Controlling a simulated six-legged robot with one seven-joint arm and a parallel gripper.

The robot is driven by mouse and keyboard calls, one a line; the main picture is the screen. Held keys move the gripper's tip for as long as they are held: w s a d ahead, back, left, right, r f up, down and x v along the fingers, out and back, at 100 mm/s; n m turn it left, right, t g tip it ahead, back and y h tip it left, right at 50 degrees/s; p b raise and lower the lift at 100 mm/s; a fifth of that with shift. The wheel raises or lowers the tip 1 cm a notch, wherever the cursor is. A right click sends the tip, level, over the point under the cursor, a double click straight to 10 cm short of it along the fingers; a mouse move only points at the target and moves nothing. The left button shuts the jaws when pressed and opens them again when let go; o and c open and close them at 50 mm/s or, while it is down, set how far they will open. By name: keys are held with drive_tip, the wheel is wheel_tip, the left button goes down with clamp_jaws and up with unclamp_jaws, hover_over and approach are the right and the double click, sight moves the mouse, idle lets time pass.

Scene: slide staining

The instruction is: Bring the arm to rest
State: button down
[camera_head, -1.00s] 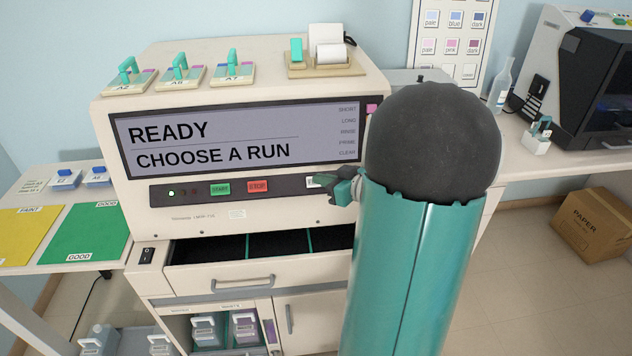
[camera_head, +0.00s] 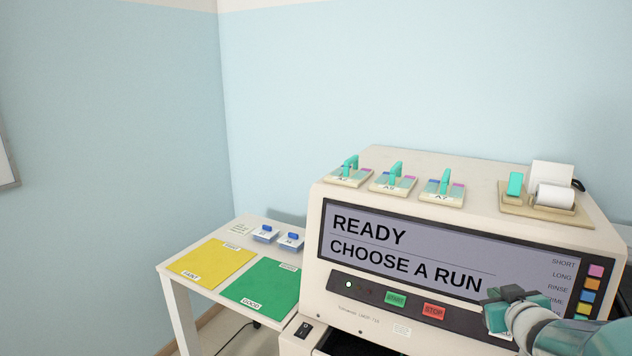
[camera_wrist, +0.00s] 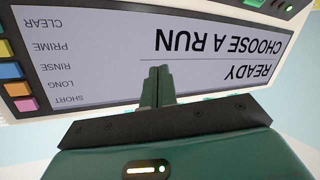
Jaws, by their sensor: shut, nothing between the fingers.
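My gripper (camera_head: 516,299) is at the lower right of the head view, in front of the right end of the machine's front panel. Its green fingers are shut together and hold nothing. In the wrist view my gripper (camera_wrist: 158,75) shows its two fingers side by side in front of the screen (camera_wrist: 130,55), which appears upside down. I cannot tell whether the fingertips touch the machine. The screen (camera_head: 400,250) reads "READY" and "CHOOSE A RUN". Part of my arm shows at the lower right corner.
The staining machine (camera_head: 350,318) carries several tagged holders (camera_head: 396,180) and a paper-roll printer (camera_head: 552,195) on top. Its START (camera_head: 395,299) and STOP (camera_head: 433,310) buttons are left of my gripper. A side table holds yellow (camera_head: 212,262) and green (camera_head: 262,285) mats. Wall space above is clear.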

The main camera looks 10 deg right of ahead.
drive_tip(key=s+a+g+y, duration=0.1)
drive_tip(key=s+a+g, duration=0.1)
drive_tip(key=s+a, duration=0.4)
drive_tip(key=s+a+g+y, duration=0.1)
drive_tip(key=s+a+g, duration=0.2)
drive_tip(key=a, duration=0.9)
drive_tip(key=s+a+g+y, duration=0.1)
drive_tip(key=s+a+g, duration=0.2)
drive_tip(key=s+a, duration=0.6)
drive_tip(key=shift+s+a+r+y, duration=0.2)
drive_tip(key=shift+s+r+y, duration=0.05)
drive_tip(key=shift+r+y, duration=0.05)
